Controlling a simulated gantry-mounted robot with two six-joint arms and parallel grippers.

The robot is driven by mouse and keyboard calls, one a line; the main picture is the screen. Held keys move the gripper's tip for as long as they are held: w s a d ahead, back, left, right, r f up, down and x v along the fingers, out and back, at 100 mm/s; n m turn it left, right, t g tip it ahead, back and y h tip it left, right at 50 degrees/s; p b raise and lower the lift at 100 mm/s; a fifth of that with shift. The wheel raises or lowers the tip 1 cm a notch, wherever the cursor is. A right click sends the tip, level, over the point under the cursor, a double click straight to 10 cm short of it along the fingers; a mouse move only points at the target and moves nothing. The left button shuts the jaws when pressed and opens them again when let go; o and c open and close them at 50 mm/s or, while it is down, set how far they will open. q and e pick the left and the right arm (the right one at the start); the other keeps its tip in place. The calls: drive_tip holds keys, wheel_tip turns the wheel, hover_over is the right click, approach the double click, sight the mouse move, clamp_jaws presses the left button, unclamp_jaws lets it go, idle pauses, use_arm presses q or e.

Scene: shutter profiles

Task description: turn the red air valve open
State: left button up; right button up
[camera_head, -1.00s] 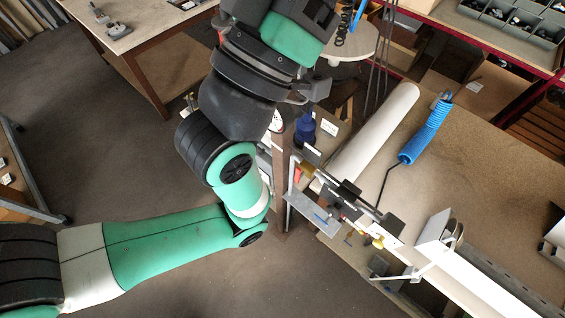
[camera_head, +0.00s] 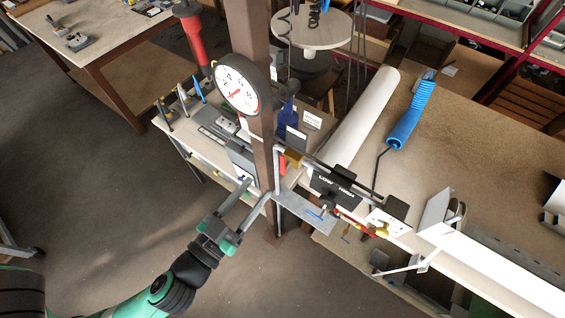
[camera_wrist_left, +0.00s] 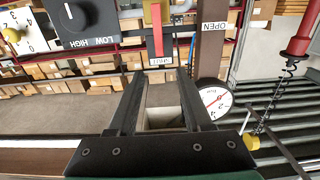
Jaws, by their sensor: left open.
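The red valve lever (camera_head: 282,163) is small in the head view, just right of the brown post, beside a brass-coloured part (camera_head: 293,158). In the left wrist view the red lever (camera_wrist_left: 157,30) points down toward a SHUT label (camera_wrist_left: 160,61); an OPEN label (camera_wrist_left: 214,26) sits to its right on the post. My left gripper (camera_head: 257,190) is open, fingers pointing up toward the post, below and left of the lever. In the wrist view its fingertips (camera_wrist_left: 160,76) are spread below the lever, with nothing visible gripped. The right gripper is not in view.
A round gauge (camera_head: 237,85) is mounted on the brown post (camera_head: 263,135). A black LOW/HIGH knob panel (camera_head: 335,185) stands right of the lever. A blue coiled hose (camera_head: 408,122) and white roll (camera_head: 360,115) lie on the bench. Open floor (camera_head: 110,190) lies left.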

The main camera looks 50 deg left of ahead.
sight(282, 159)
use_arm(q)
drive_tip(key=p+x, duration=0.6)
drive_tip(key=x, duration=0.4)
drive_tip(key=shift+w+f, duration=0.15)
drive_tip(key=shift+w+a+f, duration=0.15)
drive_tip(key=shift+w+a, duration=0.05)
drive_tip(key=shift+w, duration=0.35)
drive_tip(key=shift+c, duration=0.3)
clamp_jaws()
idle(0.4)
